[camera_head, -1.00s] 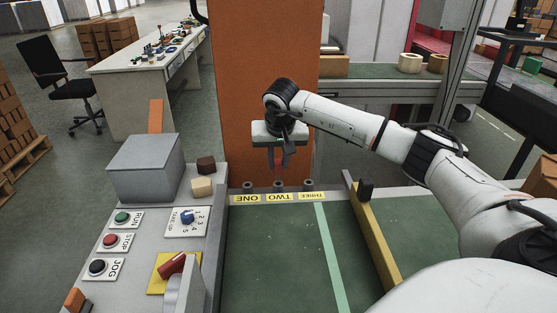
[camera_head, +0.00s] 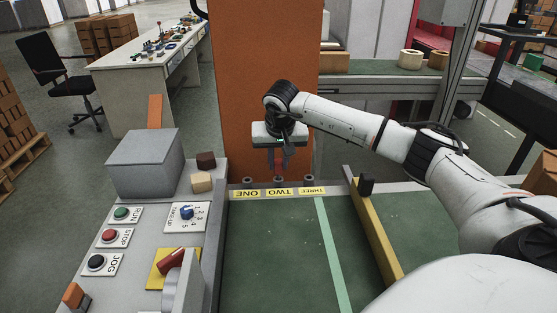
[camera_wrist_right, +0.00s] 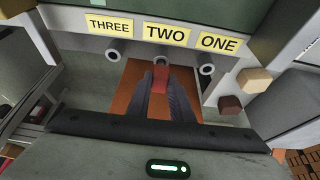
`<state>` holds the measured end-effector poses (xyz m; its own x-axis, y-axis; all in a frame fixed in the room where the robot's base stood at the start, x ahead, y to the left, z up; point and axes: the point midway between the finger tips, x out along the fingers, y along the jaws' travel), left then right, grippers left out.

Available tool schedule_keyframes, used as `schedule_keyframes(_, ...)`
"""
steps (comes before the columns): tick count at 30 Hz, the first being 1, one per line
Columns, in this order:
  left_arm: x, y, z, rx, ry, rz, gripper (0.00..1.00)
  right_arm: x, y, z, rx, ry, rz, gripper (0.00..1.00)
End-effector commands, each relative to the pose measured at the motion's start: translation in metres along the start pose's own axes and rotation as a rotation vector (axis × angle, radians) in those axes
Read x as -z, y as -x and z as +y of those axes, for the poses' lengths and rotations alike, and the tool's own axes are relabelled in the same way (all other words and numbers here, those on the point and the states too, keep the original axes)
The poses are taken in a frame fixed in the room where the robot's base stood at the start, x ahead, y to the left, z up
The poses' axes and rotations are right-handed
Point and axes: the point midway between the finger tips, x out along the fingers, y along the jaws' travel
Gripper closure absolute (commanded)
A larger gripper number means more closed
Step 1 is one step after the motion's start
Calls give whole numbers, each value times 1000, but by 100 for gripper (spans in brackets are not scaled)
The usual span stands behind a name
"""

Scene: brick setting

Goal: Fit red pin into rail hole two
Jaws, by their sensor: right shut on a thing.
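My right gripper (camera_head: 278,163) points down behind the middle of the rail, its fingers shut on the red pin. In the right wrist view, the red pin (camera_wrist_right: 160,78) shows between the fingertips, in line with the middle hole (camera_wrist_right: 162,62) under the TWO label (camera_wrist_right: 166,34). The pin's far end is at or very close to that hole; I cannot tell if it is inside. The hole under THREE (camera_wrist_right: 112,53) and the hole under ONE (camera_wrist_right: 207,68) look empty. My left gripper is not in view.
A control panel (camera_head: 142,225) with buttons and a grey box (camera_head: 146,165) stands left of the green belt (camera_head: 275,250). A yellow side bar (camera_head: 376,235) runs along the belt's right side. An orange column (camera_head: 265,80) rises behind the gripper.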

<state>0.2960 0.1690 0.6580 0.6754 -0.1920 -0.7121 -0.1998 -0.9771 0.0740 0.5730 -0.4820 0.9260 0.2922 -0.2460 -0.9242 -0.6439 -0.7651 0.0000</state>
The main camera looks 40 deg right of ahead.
Motion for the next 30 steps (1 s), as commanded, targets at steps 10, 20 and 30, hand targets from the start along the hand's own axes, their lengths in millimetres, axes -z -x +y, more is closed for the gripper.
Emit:
schedule_keyframes(10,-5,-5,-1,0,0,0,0,-4,-11,0,-1,-1,0,100)
schedule_keyframes(20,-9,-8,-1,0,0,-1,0,-8,-20,0,-1,-1,0,100)
schedule_keyframes(30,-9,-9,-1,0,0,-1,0,-9,-21,0,0,0,0,59)
